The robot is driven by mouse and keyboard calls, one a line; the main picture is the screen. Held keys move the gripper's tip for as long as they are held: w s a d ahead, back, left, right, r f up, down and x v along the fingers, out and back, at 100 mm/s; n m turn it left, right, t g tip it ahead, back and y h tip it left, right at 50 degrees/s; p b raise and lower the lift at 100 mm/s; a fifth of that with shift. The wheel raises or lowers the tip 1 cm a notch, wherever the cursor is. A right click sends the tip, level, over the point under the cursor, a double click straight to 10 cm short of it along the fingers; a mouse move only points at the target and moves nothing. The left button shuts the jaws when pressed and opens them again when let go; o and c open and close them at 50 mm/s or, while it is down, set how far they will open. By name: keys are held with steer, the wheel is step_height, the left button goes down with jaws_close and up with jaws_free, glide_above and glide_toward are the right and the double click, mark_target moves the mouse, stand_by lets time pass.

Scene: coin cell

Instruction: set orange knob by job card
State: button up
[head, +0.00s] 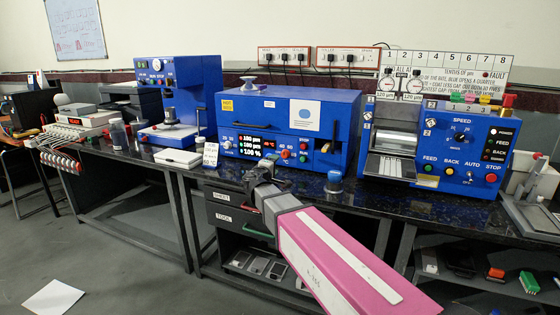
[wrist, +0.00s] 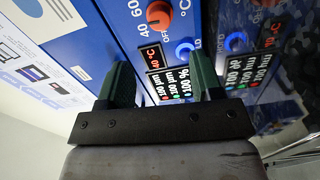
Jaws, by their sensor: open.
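The orange knob (head: 285,154) is on the front of the blue middle machine (head: 245,112), beside a scale with 40 and 60. In the wrist view the orange knob (wrist: 158,14) is at the top, with a pale mark on its face; a red readout beside it seems to show 40 °C. My gripper (head: 262,178) is in front of this panel, below the knob in the head view. In the wrist view my gripper (wrist: 162,80) is open and empty, its dark green fingers apart and short of the knob.
A blue knob (wrist: 185,48) sits close to the orange one, near lit readouts (wrist: 168,85). A second blue machine (head: 440,145) with a SPEED dial is at right. Drawers (head: 225,216) are below.

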mark_target(284, 155)
steer(key=n, duration=0.6)
steer(key=shift+s+a, duration=0.1)
steer(key=shift+s, duration=0.05)
steer(key=n, duration=0.5)
steer(key=x, duration=1)
steer(key=shift+w, duration=0.3)
steer(key=c, duration=0.9)
